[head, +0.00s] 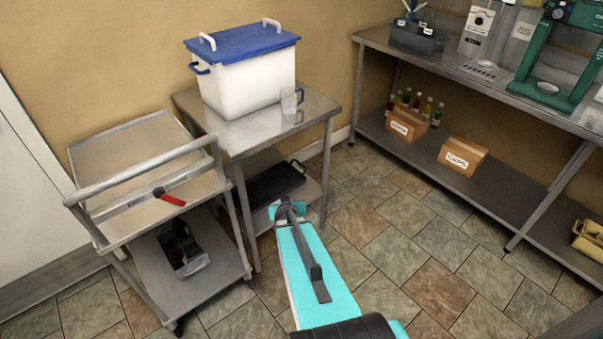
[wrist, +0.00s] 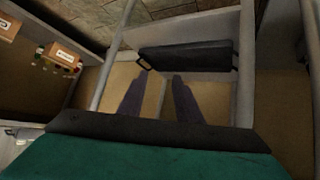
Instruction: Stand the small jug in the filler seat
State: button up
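A small clear jug (head: 290,101) stands on the steel table (head: 318,108), against the right side of a white bucket. On the right bench stand a pale machine (head: 477,28) with a slotted plate (head: 484,70) before it and a green machine (head: 567,50) with a round pale disc at its base. I cannot tell which has the filler seat; neither plate nor disc shows a jug on it. In the wrist view my gripper (wrist: 160,100) has its two dark fingers apart with nothing between them. The jug is not visible in the wrist view.
The white bucket (head: 245,85) has a blue lid with handles. A black tray (head: 275,184) lies on the table's lower shelf. A trolley (head: 140,160) stands at left with a red-handled tool on it. Boxes (head: 463,155) and bottles sit on the bench's lower shelf. Tiled floor is open between.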

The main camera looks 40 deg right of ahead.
jog(key=s+a+f+n+g+y, duration=0.1)
jog(key=s+a+f+g, duration=0.1)
jog(key=s+a+f, duration=0.4)
jog(key=s+a+f+n+g+y, duration=0.1)
jog(key=s+a+f+g+y, duration=0.2)
jog(key=a, duration=0.6)
jog(key=s+a+f+n+g, duration=0.1)
jog(key=s+a+f+g, duration=0.1)
jog(key=s+a+f, duration=0.4)
jog(key=s+a+f+n+g+y, duration=0.1)
jog(key=s+a+g, duration=0.4)
jog(key=s+a, duration=1.1)
jog(key=n+y, duration=0.1)
jog(key=n, duration=0.1)
jog(key=shift+a+f+n+g+y, duration=0.2)
jog(key=shift+n+g+y, duration=0.1)
jog(key=shift+n+g, duration=0.1)
